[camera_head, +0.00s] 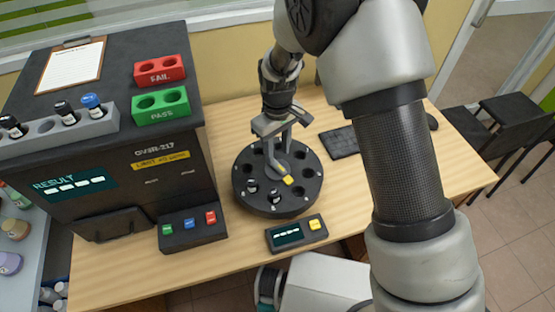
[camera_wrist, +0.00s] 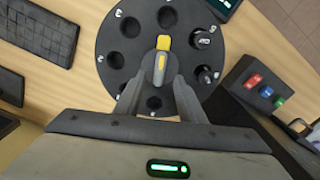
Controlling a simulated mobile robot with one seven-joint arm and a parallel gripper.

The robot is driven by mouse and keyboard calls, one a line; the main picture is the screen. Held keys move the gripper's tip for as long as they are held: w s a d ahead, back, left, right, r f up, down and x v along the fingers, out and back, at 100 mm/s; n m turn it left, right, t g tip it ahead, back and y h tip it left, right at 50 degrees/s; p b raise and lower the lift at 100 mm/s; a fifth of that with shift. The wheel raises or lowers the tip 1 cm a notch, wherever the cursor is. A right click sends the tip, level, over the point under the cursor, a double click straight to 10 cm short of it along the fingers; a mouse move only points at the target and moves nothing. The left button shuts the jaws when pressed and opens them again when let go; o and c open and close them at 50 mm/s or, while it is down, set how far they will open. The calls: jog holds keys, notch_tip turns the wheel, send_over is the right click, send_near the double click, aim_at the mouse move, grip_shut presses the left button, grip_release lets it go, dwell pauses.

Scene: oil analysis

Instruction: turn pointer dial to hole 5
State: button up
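The round black dial (camera_head: 241,190) stands on the table with a ring of holes. It also fills the middle of the wrist view (camera_wrist: 132,75). Two black-capped vials, one (camera_head: 252,186) and another (camera_head: 273,196), sit in neighbouring holes near its front. The grey pointer (camera_wrist: 160,66) with a yellow tip (camera_head: 288,180) is at the dial's centre. The tip points to the front right in the head view.
A small display box with a yellow button (camera_head: 315,224) sits in front of the dial. The dark analyser (camera_head: 130,180) and a three-button box (camera_head: 192,234) stand left. Red (camera_head: 160,70) and green (camera_head: 161,104) racks are on the analyser. A keyboard (camera_head: 339,143) lies behind right.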

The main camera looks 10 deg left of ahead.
aim_at(278, 164)
notch_tip(278, 164, down, 5)
jog(key=shift+r, duration=0.1)
dwell(0.3)
grip_shut()
